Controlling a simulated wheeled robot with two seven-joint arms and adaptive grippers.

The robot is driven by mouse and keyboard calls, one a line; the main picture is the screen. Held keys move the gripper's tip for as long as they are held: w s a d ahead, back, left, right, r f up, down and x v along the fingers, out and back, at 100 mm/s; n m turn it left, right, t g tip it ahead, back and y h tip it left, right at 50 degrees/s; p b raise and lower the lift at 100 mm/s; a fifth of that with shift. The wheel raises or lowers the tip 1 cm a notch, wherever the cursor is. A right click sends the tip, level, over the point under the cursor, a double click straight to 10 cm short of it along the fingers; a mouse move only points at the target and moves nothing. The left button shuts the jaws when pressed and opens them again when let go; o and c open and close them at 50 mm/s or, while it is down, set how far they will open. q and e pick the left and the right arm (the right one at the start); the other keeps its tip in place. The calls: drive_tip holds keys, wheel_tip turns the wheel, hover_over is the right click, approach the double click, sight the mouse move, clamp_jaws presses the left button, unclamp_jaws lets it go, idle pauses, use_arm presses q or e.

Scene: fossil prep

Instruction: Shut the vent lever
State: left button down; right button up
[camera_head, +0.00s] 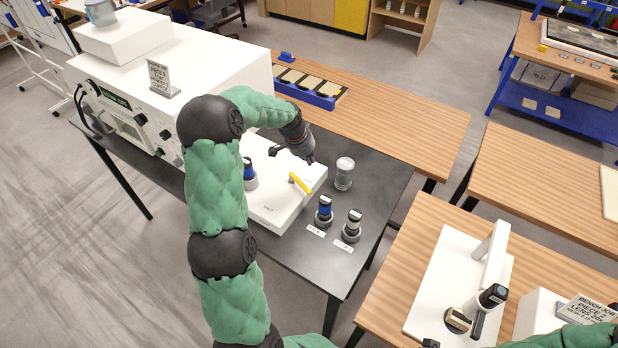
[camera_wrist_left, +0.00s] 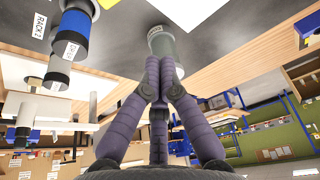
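The yellow vent lever (camera_head: 300,183) stands on a short post on top of a low white box (camera_head: 285,215) on the dark table. It slants from upper left to lower right. My left gripper (camera_head: 309,160) is just above and behind the lever, apart from it. In the left wrist view its purple fingers (camera_wrist_left: 160,62) are drawn together at the tips with nothing seen between them. My right gripper is out of view.
Two dark cylinders, one blue-banded (camera_head: 324,212) and one pale-topped (camera_head: 352,226), stand right of the white box. A large white machine (camera_head: 215,70) is behind left. A blue tray (camera_head: 308,90) lies on the wooden bench behind.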

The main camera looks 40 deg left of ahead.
sight(300, 185)
use_arm(q)
drive_tip(key=shift+f, duration=0.1)
drive_tip(key=f+p, duration=0.3)
drive_tip(key=f, duration=0.6)
drive_tip(key=shift+w+f, duration=0.1)
drive_tip(key=shift+w, duration=0.1)
drive_tip(key=shift+s+p, duration=0.4)
drive_tip(key=shift+s, duration=0.15)
drive_tip(key=shift+f, duration=0.1)
drive_tip(key=shift+s+m+b, duration=0.15)
drive_tip(key=shift+m+b, duration=0.15)
drive_tip(key=shift+b, duration=0.55)
